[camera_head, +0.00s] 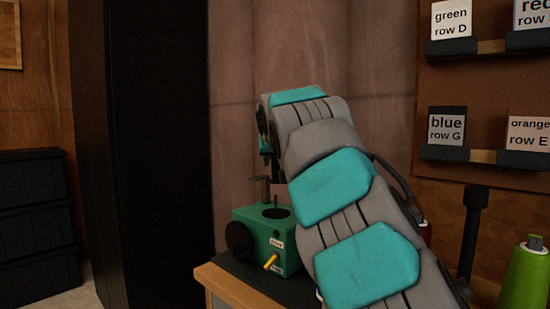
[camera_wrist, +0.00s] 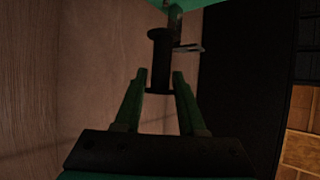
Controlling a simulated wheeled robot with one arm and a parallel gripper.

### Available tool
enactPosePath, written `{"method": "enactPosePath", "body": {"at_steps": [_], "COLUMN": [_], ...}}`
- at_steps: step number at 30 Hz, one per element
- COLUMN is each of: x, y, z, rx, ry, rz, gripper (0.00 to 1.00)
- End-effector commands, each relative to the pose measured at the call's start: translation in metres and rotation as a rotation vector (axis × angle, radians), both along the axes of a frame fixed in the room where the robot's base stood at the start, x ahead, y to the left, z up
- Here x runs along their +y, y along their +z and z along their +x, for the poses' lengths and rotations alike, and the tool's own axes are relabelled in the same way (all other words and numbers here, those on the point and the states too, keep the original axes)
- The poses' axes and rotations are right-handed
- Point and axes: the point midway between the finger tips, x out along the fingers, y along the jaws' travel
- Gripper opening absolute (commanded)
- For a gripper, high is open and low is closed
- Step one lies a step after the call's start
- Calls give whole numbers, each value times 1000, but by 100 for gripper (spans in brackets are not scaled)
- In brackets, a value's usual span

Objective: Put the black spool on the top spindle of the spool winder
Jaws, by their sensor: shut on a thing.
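The black spool (camera_wrist: 159,58) stands out between my fingers in the wrist view, with a flange at each end. My gripper (camera_wrist: 159,76) is shut on it near one end; the other end points toward the winder. The green spool winder (camera_head: 262,240) sits on the table in the head view, with a black wheel on its left and a yellow handle in front. A metal post rises from its top. Green winder parts (camera_wrist: 174,14) and a grey metal guide (camera_wrist: 188,47) show close to the spool's far end. I cannot tell whether the spool touches the spindle.
The winder stands on a wooden table (camera_head: 220,282), partly hidden by my arm. A tall black cabinet (camera_head: 150,150) stands behind left, beside a curtain (camera_head: 300,60). A green thread cone (camera_head: 524,278) and a black post (camera_head: 472,230) are at right, below labelled shelves (camera_head: 465,155).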

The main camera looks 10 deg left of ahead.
Motion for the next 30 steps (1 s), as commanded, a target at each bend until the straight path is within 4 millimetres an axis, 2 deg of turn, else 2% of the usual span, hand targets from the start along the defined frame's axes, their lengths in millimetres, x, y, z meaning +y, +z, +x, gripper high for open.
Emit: {"method": "enactPosePath", "body": {"at_steps": [1,8,21,30], "x": [0,-1,-1,0], "y": [-7,-21,-59,-67], "z": [1,1,1,1], "rx": [1,2,1,1], "ry": [0,0,-1,1], "rz": [0,0,2,2], "gripper": [0,0,0,0]}}
